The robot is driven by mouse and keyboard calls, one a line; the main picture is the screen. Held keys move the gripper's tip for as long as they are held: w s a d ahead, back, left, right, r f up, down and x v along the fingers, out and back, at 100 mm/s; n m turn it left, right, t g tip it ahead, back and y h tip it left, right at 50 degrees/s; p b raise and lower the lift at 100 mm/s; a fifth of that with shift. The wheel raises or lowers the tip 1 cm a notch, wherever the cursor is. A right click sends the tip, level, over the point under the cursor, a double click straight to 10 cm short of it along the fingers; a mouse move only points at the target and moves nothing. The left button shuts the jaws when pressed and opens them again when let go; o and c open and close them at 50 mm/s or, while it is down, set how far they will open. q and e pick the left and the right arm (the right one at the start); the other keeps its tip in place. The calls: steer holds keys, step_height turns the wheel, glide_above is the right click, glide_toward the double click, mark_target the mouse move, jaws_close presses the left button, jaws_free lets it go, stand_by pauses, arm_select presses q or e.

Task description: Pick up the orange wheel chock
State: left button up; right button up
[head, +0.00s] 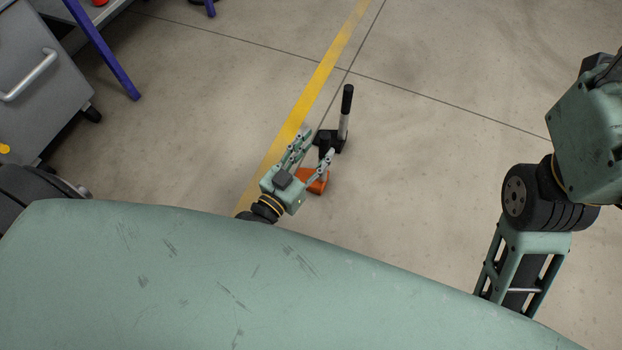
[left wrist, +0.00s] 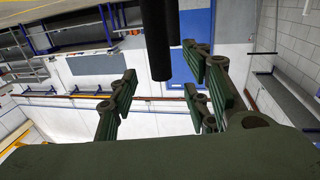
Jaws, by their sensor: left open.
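The orange wheel chock (head: 319,185) lies on the concrete floor near the middle of the head view, partly hidden behind my left gripper. My left gripper (head: 318,143) is open, its fingers pointing up the picture and spread above the chock's far side. I see nothing between the fingers in the head view. In the left wrist view the open fingers (left wrist: 160,88) show and the chock does not. Whether the gripper touches the chock I cannot tell. My right arm shows at the right, but its gripper does not.
A black base with an upright grey post and black grip (head: 347,99) stands just beyond my left fingers; a dark cylinder (left wrist: 160,40) hangs into the left wrist view. A yellow floor line (head: 318,80) runs past. A grey cabinet (head: 40,75) stands at upper left. Floor to the right is clear.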

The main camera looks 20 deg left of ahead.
mark_target(321, 143)
arm_select(q)
steer(key=x, duration=0.1)
steer(key=b+x, duration=0.2)
steer(key=shift+w+f, duration=0.25)
steer(key=shift+w, duration=0.1)
steer(key=shift+w+d+r, duration=0.1)
steer(key=shift+w, duration=0.35)
jaws_close()
steer(key=shift+r, duration=0.15)
